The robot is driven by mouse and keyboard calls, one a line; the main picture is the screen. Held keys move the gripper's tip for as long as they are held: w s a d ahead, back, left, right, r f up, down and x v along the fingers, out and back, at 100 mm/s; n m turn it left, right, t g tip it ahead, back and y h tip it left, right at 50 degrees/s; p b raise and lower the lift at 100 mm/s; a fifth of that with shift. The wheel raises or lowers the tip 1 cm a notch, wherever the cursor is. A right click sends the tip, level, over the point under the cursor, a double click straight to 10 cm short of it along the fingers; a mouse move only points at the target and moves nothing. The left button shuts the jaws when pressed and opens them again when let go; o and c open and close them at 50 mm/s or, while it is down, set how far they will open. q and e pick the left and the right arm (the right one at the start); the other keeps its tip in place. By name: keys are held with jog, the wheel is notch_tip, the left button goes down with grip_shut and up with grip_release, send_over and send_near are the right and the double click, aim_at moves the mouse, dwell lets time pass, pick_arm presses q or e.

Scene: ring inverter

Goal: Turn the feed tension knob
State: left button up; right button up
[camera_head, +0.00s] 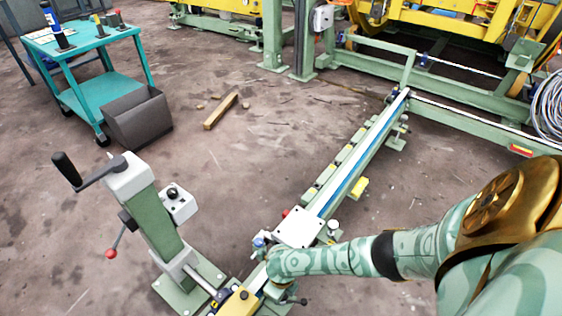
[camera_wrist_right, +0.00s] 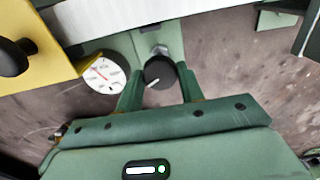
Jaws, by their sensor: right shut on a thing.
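A round black knob with a white pointer line (camera_wrist_right: 158,73) sits on a pale green bracket in the right wrist view. Its pointer line is towards the knob's lower left. My right gripper (camera_wrist_right: 160,84) has its two green fingers on either side of the knob and is shut on it. In the head view my right arm comes in from the right, and its hand (camera_head: 276,262) is at the near part of the long green rail. The knob cannot be made out there. My left gripper is not in view.
A white dial gauge (camera_wrist_right: 104,76) with a red needle sits left of the knob. A yellow block (camera_wrist_right: 45,50) is beside it. A crank stand (camera_head: 155,215) rises left of the rail (camera_head: 345,170). A teal cart (camera_head: 90,95) and grey bin (camera_head: 138,118) stand farther back.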

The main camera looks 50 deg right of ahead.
dwell(0.5)
jog(key=o, duration=1)
jog(key=shift+n, duration=0.3)
jog(key=shift+r, duration=0.1)
